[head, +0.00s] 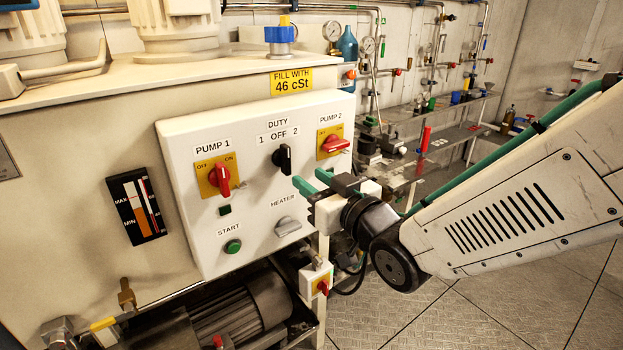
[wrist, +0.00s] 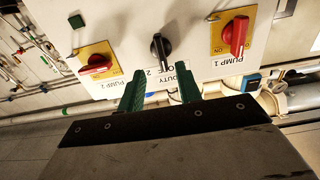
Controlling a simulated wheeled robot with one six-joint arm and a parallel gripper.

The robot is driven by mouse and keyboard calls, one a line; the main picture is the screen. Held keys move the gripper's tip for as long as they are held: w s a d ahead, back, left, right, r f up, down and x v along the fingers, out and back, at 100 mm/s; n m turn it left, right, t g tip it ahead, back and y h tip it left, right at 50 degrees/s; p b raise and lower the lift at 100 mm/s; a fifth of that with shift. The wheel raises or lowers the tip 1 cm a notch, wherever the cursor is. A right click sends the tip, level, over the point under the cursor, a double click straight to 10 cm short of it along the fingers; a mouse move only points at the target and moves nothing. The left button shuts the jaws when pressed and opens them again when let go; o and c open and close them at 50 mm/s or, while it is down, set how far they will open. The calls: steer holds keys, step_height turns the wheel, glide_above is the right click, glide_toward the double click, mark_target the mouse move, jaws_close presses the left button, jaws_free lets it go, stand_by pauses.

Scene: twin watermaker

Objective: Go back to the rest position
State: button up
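My gripper (head: 311,181) has green fingers and hangs in front of the control panel (head: 180,165), just right of the black duty switch (head: 283,158) in the head view. In the wrist view the fingers (wrist: 161,85) stand apart with nothing held between them. The panel shows upside down there, with the duty switch (wrist: 160,50) beyond the fingertips and seemingly clear of them. The black duty pointer is roughly upright. The red pump 1 handle (head: 222,178) is near vertical; the red pump 2 handle (head: 336,144) is near horizontal.
The grey heater knob (head: 287,226) and green start button (head: 233,246) sit low on the panel. A small red-and-yellow switch box (head: 317,284) is below my gripper. Pipework and a bench (head: 440,145) stand behind my arm. The floor (head: 480,315) at lower right is clear.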

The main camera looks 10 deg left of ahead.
step_height(320, 180, down, 8)
steer(key=d+g+h, duration=0.3)
steer(key=h, duration=0.2)
steer(key=s+d+f+m+g+h, duration=0.25)
steer(key=d+h, duration=0.25)
steer(key=d, duration=0.6)
steer(key=s+d+r+m+g+h, duration=0.1)
steer(key=s+d+r+m+g, duration=0.1)
steer(key=s+d, duration=0.7)
steer(key=s+d+r+m+g+h, duration=0.2)
steer(key=s+d+r+m, duration=0.3)
steer(key=s+d, duration=0.4)
steer(key=d+r+g, duration=0.1)
steer(key=d, duration=0.5)
steer(key=shift+s+d+r+h, duration=0.25)
steer(key=shift+s+r+h, duration=0.05)
steer(key=shift+r, duration=0.05)
